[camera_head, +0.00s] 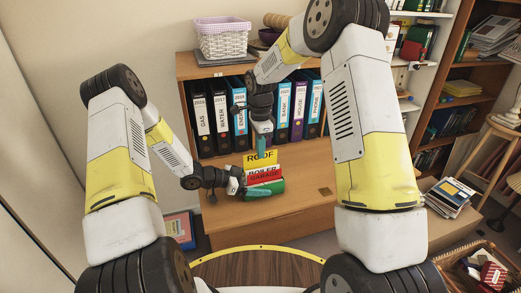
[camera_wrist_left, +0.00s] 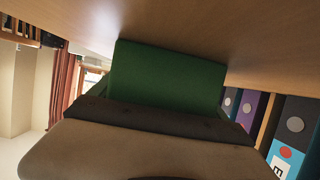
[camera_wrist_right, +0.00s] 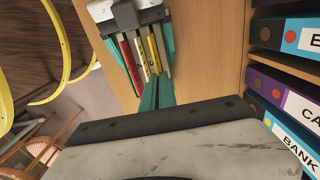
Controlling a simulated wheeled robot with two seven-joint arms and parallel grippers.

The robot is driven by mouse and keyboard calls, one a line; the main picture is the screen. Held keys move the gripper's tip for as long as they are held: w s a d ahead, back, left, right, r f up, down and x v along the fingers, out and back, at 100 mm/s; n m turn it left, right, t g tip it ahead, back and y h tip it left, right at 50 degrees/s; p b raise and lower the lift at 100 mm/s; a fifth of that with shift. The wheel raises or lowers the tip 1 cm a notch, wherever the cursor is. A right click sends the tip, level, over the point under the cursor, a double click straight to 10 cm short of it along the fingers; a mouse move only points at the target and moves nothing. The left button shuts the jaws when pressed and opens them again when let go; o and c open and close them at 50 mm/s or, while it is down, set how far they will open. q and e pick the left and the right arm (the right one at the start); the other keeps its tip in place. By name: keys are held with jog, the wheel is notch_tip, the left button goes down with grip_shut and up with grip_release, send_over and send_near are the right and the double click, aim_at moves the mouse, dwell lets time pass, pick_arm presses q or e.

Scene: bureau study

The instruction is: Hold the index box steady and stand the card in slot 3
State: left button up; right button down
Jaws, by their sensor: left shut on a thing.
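The green index box (camera_wrist_left: 165,75) sits on the wooden desk top, largely hidden by cards and my left gripper in the head view. My left gripper (camera_head: 255,190) is shut on the box, its teal fingers low against it. A red GARAGE card (camera_head: 264,178) and a white BOILER card (camera_head: 262,170) stand in the box. The yellow ROOF card (camera_head: 262,158) stands highest, behind them; in the right wrist view it lines up with the other cards (camera_wrist_right: 154,54). My right gripper (camera_head: 262,146) points down right at the ROOF card's top; whether its fingers grip the card is unclear.
A row of labelled binders (camera_head: 220,118) stands on the shelf behind the box, close to my right gripper. A white basket (camera_head: 223,40) is on top of the unit. The desk right of the box (camera_head: 312,190) is bare.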

aim_at(261, 160)
jog(key=shift+f, duration=2.1)
dwell(1.0)
jog(key=c, duration=1.7)
grip_release()
jog(key=o, duration=0.6)
jog(key=shift+c, duration=0.2)
jog(key=shift+r, duration=4)
